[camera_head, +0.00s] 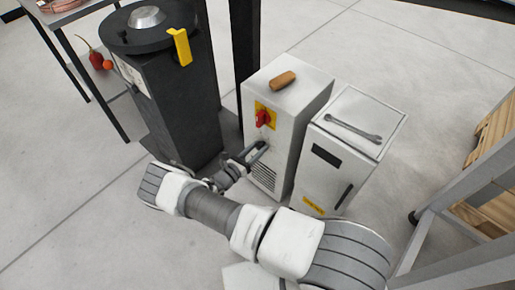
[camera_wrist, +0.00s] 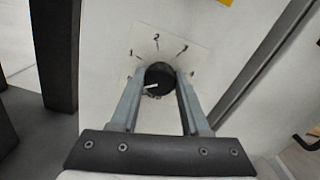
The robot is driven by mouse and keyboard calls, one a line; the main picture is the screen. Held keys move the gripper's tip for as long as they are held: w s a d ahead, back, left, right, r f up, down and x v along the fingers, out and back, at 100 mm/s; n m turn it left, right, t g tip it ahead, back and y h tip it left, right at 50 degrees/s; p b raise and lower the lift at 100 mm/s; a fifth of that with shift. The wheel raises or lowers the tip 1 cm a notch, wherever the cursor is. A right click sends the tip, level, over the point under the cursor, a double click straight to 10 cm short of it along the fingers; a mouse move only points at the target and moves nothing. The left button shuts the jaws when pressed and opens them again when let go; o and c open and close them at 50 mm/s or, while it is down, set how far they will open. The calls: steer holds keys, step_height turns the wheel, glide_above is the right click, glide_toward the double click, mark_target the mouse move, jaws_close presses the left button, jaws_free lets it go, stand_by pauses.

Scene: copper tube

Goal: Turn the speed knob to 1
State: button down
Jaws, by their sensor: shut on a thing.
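The speed knob (camera_wrist: 158,76) is a round black knob with a white pointer line on a pale dial plate (camera_wrist: 172,45). The plate is on the front of a white cabinet (camera_head: 279,143). In the wrist view the pointer line points to the left and slightly down. My gripper (camera_wrist: 159,84) is shut on the knob, one grey finger on each side. In the head view my gripper (camera_head: 257,153) reaches the cabinet front below the red switch and hides the knob.
A red switch on a yellow plate (camera_head: 265,116) is just above my gripper. A wooden-coloured handle (camera_head: 283,79) lies on the cabinet. A second white box (camera_head: 340,168) with a wrench (camera_head: 352,129) on top stands at right. A dark machine (camera_head: 178,108) stands close at left.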

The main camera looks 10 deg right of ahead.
steer(key=shift+m, duration=0.3)
steer(key=m, duration=0.9)
steer(key=shift+f, duration=0.1)
stand_by(0.4)
steer(key=shift+c, duration=1.9)
jaws_free()
steer(key=p+v, duration=0.2)
steer(key=v, duration=1.5)
steer(key=shift+s+a, duration=0.2)
